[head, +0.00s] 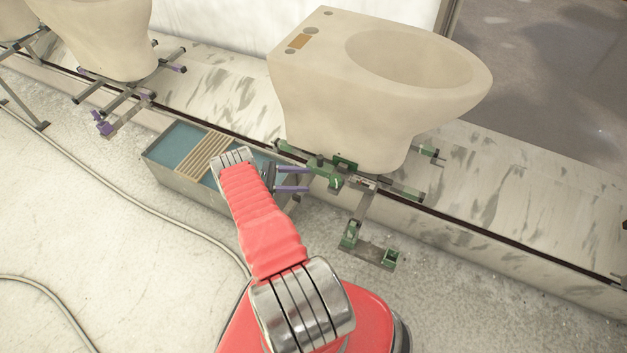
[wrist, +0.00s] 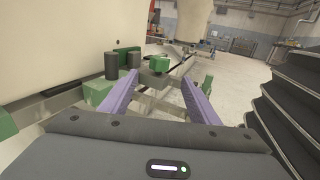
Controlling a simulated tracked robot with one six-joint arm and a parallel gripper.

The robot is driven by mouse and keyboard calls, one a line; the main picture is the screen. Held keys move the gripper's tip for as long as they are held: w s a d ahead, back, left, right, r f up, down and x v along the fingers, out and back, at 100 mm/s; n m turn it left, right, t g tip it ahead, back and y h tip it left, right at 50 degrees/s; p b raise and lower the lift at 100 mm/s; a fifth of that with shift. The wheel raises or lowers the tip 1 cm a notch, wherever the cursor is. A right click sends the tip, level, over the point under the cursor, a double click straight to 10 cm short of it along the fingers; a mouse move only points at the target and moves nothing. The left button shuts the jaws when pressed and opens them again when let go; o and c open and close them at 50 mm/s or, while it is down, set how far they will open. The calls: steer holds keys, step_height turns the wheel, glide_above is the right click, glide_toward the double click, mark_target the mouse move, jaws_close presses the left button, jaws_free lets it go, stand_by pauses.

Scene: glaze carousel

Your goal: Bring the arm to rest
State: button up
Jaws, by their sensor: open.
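My gripper (head: 292,180) is at the end of my red arm, in the middle of the head view. Its two purple fingers point right, toward the green-clamped metal fixture (head: 345,180) under a beige toilet bowl (head: 380,85). In the wrist view my gripper (wrist: 160,92) shows its fingers spread apart, with nothing held between them. A green block with a dark knob (wrist: 159,64) stands just beyond the fingertips. I cannot tell whether a finger touches the fixture.
A grey trough (head: 175,183) with blue liquid and a slatted board lies behind my arm. Another toilet bowl (head: 105,35) stands on a fixture at the back left. A cable (head: 150,195) crosses the open floor at left. A dark slot runs along the track.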

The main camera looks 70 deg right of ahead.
steer(key=shift+w+a, duration=0.2)
steer(key=shift+w, duration=0.3)
stand_by(0.4)
